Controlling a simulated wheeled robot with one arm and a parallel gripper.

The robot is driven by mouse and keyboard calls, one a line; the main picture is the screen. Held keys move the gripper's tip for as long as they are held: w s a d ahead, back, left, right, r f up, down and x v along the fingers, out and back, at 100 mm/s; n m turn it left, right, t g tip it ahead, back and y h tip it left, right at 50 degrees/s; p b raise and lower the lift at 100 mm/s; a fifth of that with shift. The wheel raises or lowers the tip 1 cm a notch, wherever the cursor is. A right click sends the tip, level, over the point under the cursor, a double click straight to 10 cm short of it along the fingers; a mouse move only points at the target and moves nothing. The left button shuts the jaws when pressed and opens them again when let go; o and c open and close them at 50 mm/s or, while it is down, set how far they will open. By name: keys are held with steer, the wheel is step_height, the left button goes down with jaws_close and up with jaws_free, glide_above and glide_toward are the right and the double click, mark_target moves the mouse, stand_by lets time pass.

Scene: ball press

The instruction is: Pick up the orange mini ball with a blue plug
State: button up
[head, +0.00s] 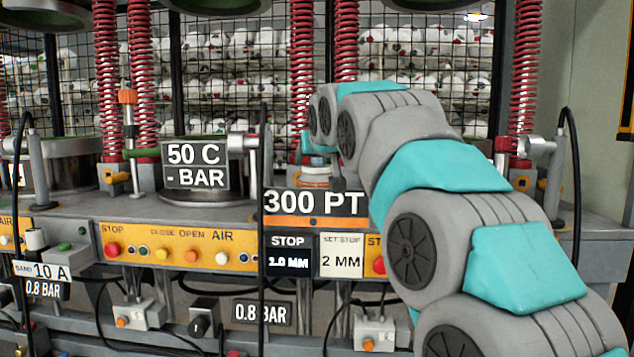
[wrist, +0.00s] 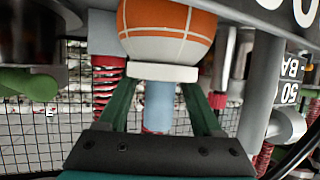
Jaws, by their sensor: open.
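The orange mini ball (wrist: 167,25) has pale lines and shows at the top of the wrist view, cut off by the frame edge. A white collar (wrist: 163,72) is against it, and the blue plug (wrist: 158,105) sticks out from the collar toward my gripper. My gripper (wrist: 157,92) is open, with its green fingers on either side of the plug and a visible gap at each side. The fingertips are near the collar; whether they touch it I cannot tell.
The press bench (head: 180,247) carries buttons and a 50 C - BAR sign (head: 195,165). Red springs (head: 107,80) on posts rise from it. A 300 PT sign (head: 315,203) stands in front of the ball. A wire mesh with white balls is behind.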

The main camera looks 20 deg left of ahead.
jaws_close()
stand_by(0.5)
